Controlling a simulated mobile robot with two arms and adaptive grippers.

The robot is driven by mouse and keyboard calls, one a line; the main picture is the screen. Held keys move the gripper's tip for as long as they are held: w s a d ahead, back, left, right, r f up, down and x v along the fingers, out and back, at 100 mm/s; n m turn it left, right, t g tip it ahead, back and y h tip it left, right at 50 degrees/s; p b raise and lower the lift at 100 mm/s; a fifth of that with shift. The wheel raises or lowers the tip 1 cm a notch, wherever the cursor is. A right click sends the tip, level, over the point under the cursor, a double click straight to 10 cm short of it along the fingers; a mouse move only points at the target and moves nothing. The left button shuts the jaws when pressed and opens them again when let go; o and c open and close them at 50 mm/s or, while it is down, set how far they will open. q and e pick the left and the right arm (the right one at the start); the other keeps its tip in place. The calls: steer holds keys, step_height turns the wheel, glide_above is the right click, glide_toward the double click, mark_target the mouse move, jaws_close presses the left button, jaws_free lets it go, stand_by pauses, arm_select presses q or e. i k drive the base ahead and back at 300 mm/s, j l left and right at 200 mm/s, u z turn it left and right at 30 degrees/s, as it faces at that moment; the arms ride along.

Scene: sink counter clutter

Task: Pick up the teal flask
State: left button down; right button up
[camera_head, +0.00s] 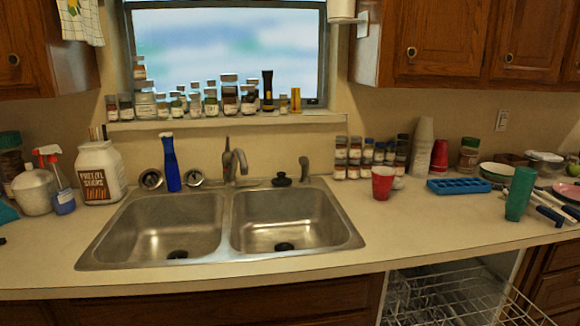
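The teal flask (519,193) stands upright on the counter at the right, a tall plain cylinder slightly wider at the top. It is near the counter's front edge, right of the blue tray. Its front is unobstructed in this view. Neither of my grippers shows in the head view, so their place relative to the flask cannot be seen.
Dark blue-handled items (550,215) lie close right of the flask. A blue tray (459,186) and red cup (383,183) are to its left; stacked bowls (497,172) are behind. Below, an open dishwasher rack (455,300) juts out. Counter before the tray is clear.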

mark_target(523, 183)
steer(key=z, duration=1.35)
